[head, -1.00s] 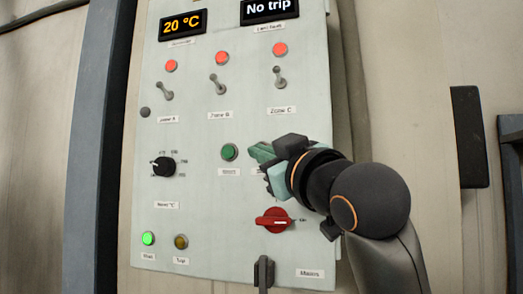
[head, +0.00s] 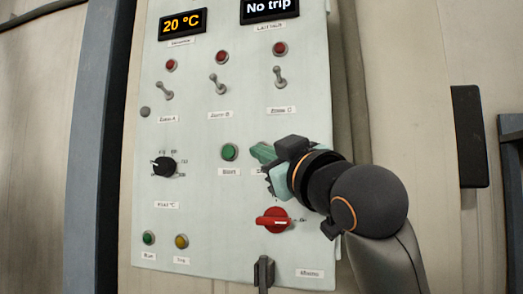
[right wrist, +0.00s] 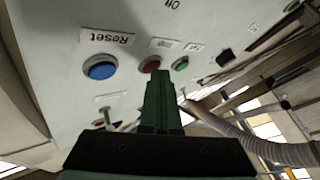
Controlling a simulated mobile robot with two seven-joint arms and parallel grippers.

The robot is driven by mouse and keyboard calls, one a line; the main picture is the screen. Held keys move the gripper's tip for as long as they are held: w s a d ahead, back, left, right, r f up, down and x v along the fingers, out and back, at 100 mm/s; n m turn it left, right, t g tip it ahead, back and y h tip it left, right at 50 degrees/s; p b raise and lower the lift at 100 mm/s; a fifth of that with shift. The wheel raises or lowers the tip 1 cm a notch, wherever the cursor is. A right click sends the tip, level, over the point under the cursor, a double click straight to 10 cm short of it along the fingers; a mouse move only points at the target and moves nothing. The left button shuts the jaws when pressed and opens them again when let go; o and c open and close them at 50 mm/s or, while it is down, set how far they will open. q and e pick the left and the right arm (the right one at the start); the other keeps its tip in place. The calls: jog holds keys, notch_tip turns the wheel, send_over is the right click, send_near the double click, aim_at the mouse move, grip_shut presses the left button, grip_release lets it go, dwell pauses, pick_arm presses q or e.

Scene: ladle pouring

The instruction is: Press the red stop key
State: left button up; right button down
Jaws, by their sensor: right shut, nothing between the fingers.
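The red stop key (right wrist: 150,65) shows in the right wrist view, between a blue key and a green key. In the head view it is hidden behind my right gripper (head: 262,153). That gripper is shut and empty, its green fingers pointing at the panel. In the right wrist view the fingertips (right wrist: 161,76) overlap the lower right edge of the red key. I cannot tell whether they touch it. My left gripper is not in view.
The panel (head: 200,130) carries a green start key (head: 229,152), a blue reset key (right wrist: 100,67), a black knob (head: 163,167), a red rotary switch (head: 273,220) and several toggles. The zone lamps (head: 280,48) and the run lamp (head: 148,238) are dark. The displays read "20 °C" and "No trip".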

jog(key=shift+s, duration=0.1)
jog(key=shift+s+a, duration=0.25)
jog(key=shift+s, duration=0.4)
jog(key=s, duration=0.1)
jog(key=s+a+b, duration=0.1)
jog(key=s, duration=0.2)
jog(key=shift+s+a+b, duration=0.25)
jog(key=shift+s+b, duration=0.05)
jog(key=shift+s, duration=0.05)
jog(key=shift+f, duration=0.1)
dwell(0.6)
